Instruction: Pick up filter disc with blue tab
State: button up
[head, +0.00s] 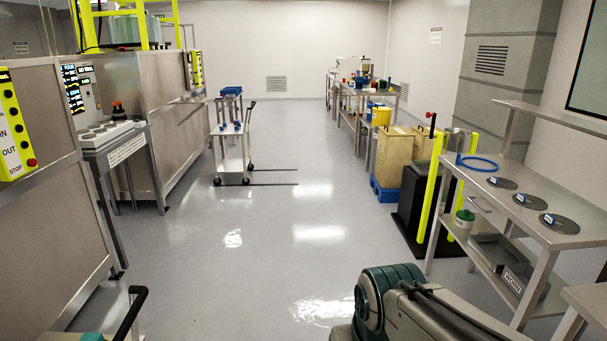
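Three flat dark-grey discs lie in a row on the steel bench (480,205) at the right: a far disc (510,186), a middle disc (537,204) and a near disc (568,227). Each bears a small raised tab or label that looks blue and white. At this size I cannot tell the tabs apart or tell which is the blue one. My arm's green and grey links rise at the bottom, left of the bench. My gripper is not in view.
A blue ring (477,162) lies at the bench's far end, with trays (497,250) on its lower shelf. Yellow posts (432,185) and wooden boxes (393,155) stand beyond. A trolley (231,155) stands in the aisle; the floor (270,240) ahead is clear.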

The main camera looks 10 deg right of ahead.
aim_at(537, 204)
jog(key=z, duration=0.25)
jog(key=i, duration=1.5)
jog(key=z, duration=1.25)
jog(key=i, duration=0.85)
jog(key=z, duration=0.8)
jog(key=i, duration=0.5)
jog(key=u, duration=0.1)
